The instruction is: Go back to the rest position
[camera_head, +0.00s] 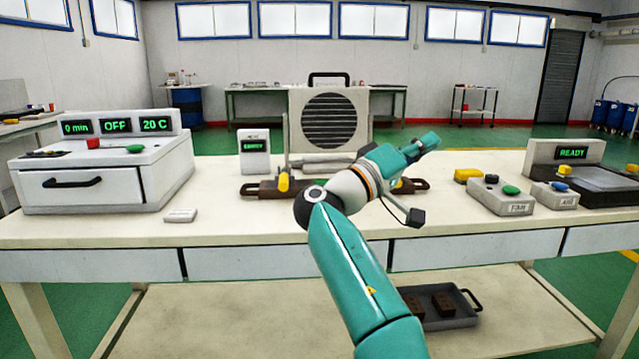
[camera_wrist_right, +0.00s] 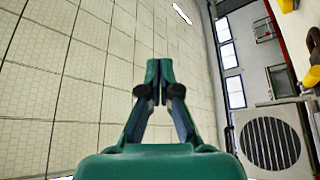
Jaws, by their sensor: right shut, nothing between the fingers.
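My right gripper (camera_head: 423,144) is above the middle of the white workbench (camera_head: 230,215), right of the fan unit. It points up and to the right in the head view. In the right wrist view my right gripper (camera_wrist_right: 159,68) is shut, its fingertips together with nothing between them. Ceiling panels fill most of that view behind it. My left gripper is not in view.
A white oven (camera_head: 85,185) with a drawer stands at left. The grilled fan unit (camera_head: 330,120) and a dark tray (camera_head: 262,190) are mid-bench. Button boxes (camera_head: 500,195) and a machine reading READY (camera_head: 567,152) stand at right. A grey tray (camera_head: 440,322) lies on the lower shelf.

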